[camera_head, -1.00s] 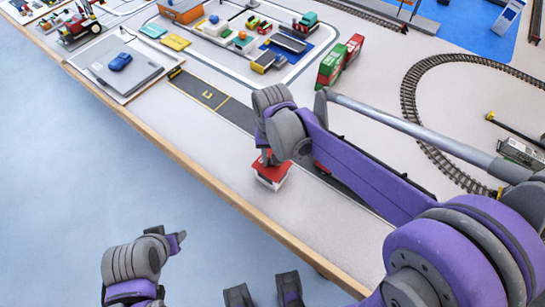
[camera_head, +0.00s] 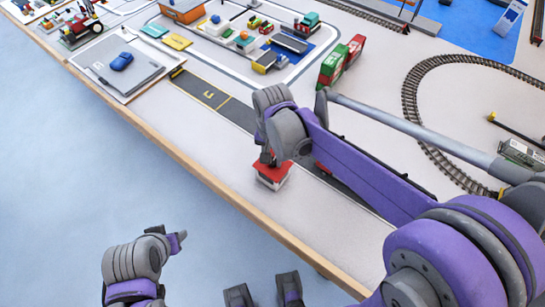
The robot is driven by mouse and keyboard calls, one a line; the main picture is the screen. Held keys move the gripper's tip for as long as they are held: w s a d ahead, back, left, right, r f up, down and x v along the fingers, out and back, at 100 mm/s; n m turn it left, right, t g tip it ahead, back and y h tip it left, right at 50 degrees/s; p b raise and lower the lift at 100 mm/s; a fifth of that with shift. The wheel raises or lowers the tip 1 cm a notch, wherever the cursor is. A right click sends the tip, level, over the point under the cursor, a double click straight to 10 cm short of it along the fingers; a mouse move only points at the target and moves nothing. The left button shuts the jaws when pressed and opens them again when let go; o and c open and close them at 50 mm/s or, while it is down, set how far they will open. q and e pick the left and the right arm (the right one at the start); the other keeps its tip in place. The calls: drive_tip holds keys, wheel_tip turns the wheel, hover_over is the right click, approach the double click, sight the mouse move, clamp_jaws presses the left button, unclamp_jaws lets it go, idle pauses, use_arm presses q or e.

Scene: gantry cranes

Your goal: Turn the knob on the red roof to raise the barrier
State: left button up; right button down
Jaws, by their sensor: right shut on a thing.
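A small white booth with a red roof (camera_head: 277,177) stands near the table's front edge. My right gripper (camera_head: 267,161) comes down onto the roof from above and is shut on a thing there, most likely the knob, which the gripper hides. My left gripper (camera_head: 178,240) is at the lower left, off the table and away from the booth; its fingertips are too small to tell open from shut. The barrier is not clearly visible; my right arm covers much of the road beside the booth, where a bit of red shows.
A dark road strip (camera_head: 213,98) with yellow markings runs behind the booth. Red and green containers (camera_head: 342,60) and a curved rail track (camera_head: 410,90) lie further back. The table's wooden edge (camera_head: 190,165) runs diagonally.

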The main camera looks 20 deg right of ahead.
sight(273, 162)
drive_tip(key=c, duration=0.6)
unclamp_jaws()
drive_tip(key=shift+r, duration=0.1)
wheel_tip(273, 162, up, 11)
drive_tip(key=p, duration=0.1)
drive_tip(key=shift+s, duration=0.1)
